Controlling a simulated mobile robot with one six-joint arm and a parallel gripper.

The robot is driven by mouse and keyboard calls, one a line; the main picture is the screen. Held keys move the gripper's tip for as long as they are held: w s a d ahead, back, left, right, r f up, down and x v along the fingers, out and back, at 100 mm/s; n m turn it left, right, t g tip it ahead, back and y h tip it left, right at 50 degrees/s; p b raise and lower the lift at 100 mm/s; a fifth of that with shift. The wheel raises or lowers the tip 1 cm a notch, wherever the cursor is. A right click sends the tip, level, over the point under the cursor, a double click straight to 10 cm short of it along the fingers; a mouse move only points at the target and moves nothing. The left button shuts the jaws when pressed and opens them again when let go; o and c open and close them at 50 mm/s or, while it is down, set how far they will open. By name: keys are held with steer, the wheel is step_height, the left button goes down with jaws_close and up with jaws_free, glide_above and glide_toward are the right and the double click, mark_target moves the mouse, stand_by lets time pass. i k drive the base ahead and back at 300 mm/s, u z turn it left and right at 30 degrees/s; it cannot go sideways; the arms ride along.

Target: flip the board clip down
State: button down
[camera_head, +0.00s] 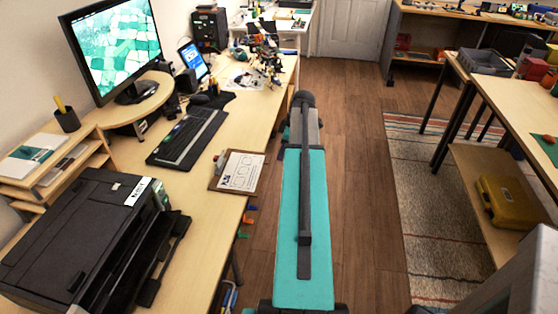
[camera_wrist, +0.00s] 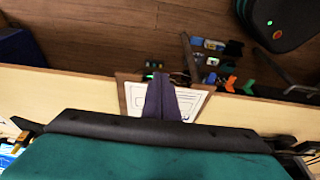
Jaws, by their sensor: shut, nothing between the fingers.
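The clipboard (camera_head: 238,171) lies at the desk's right edge in the head view, a brown board with a white printed sheet. Its clip is too small to make out clearly, so I cannot tell whether it is up or down. In the wrist view the clipboard (camera_wrist: 125,92) lies behind my gripper (camera_wrist: 160,76), whose dark fingers are shut and empty. The fingers cover the middle of the sheet; I cannot tell whether they touch it. In the head view the gripper cannot be made out; my teal arm stretches over the floor right of the desk.
The desk (camera_head: 200,210) holds a black printer (camera_head: 85,235), a keyboard (camera_head: 187,135) and a monitor (camera_head: 115,45). Open wooden floor (camera_head: 355,150) lies right of the desk.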

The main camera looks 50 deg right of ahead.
mark_target(219, 159)
steer(key=k, duration=1)
